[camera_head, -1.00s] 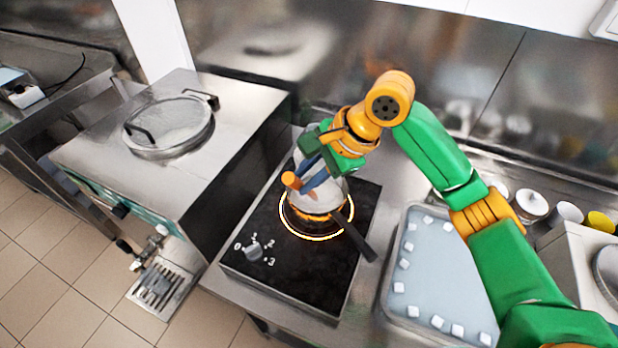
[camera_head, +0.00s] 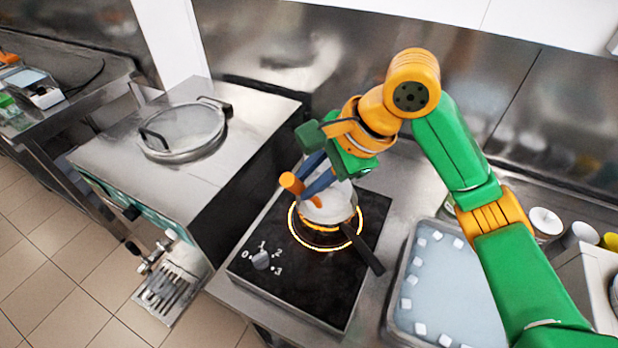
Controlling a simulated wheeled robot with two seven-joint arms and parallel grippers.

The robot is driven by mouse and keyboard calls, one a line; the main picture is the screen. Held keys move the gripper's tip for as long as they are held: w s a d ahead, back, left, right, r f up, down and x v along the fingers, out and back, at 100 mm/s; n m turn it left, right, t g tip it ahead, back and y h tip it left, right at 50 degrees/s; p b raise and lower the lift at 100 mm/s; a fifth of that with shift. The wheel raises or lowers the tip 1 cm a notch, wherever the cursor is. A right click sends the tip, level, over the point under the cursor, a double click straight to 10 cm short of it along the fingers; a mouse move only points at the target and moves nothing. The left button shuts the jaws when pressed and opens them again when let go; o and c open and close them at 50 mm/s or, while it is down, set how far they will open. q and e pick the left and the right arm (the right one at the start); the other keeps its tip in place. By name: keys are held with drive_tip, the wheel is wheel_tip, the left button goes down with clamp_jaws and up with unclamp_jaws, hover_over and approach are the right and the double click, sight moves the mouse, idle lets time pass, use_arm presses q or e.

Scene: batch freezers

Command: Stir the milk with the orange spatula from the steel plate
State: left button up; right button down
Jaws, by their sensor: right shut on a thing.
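My right gripper (camera_head: 312,178) is over the pot, shut on the orange spatula (camera_head: 292,184). The spatula is tilted, its thick handle end up to the left and its lower part reaching down into the pot. The milk (camera_head: 330,206) shows as a white surface inside the pot. The pot (camera_head: 322,232) has a dark handle pointing to the lower right and stands on the black hob (camera_head: 300,285), inside a glowing yellow ring. The gripper and wrist hide the back of the pot. My left gripper is not in view.
A tray with several white cubes (camera_head: 455,300) lies right of the hob. A steel machine with a round lid (camera_head: 185,130) stands to the left. White containers (camera_head: 545,222) stand at the right.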

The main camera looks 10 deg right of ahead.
drive_tip(key=shift+r, duration=0.1)
idle(0.4)
drive_tip(key=shift+r, duration=2.4)
